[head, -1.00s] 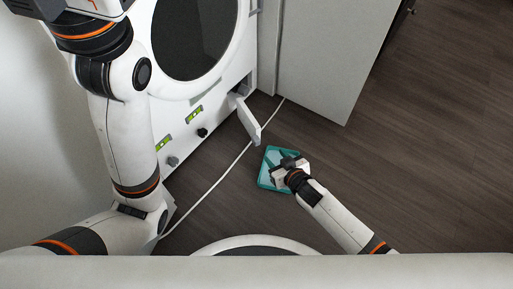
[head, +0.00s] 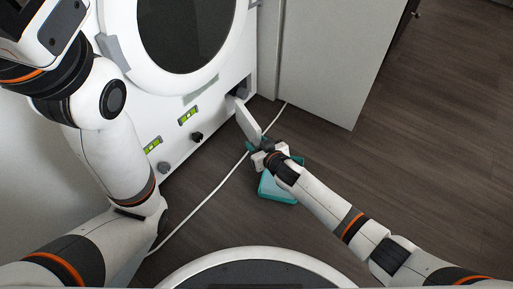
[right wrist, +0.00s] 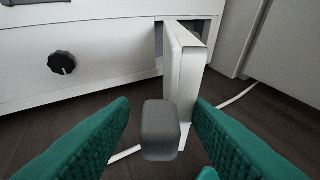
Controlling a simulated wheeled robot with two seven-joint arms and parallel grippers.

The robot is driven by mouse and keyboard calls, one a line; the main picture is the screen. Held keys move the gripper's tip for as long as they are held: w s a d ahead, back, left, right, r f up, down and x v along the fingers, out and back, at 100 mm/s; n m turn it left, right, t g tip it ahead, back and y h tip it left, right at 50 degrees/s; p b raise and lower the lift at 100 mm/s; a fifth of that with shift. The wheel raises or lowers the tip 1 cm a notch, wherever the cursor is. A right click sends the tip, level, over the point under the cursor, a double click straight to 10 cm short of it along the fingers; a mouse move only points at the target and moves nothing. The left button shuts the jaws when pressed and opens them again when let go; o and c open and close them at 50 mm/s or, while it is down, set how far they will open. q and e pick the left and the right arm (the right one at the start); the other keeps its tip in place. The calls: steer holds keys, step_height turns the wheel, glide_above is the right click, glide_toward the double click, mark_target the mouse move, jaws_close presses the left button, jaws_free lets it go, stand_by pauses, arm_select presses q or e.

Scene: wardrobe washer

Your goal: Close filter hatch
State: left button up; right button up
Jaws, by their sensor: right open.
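The filter hatch is a white flap (head: 247,121) standing open, sticking out from the lower right of the white washer (head: 205,107). In the right wrist view the hatch (right wrist: 184,70) stands edge-on just ahead, with the dark opening beside its hinge side. My right gripper (head: 259,147) is at the hatch's outer end. In the right wrist view its teal fingers (right wrist: 160,130) are spread apart with nothing gripped. The hatch's near edge shows beyond the gap, close to the right finger. I cannot tell whether they touch. My left arm is raised at the left; its fingers are outside the picture.
A teal box (head: 280,189) lies on the floor under my right gripper. A white cable (head: 205,203) runs across the floor. A white cabinet (head: 325,65) stands right of the washer. Knobs and green-marked labels are on the washer front. The floor at right is clear.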

steer(key=shift+w+a+f, duration=0.1)
steer(key=shift+w+a, duration=0.1)
steer(key=shift+w, duration=0.15)
steer(key=shift+c, duration=0.2)
jaws_close()
steer(key=shift+d, duration=0.1)
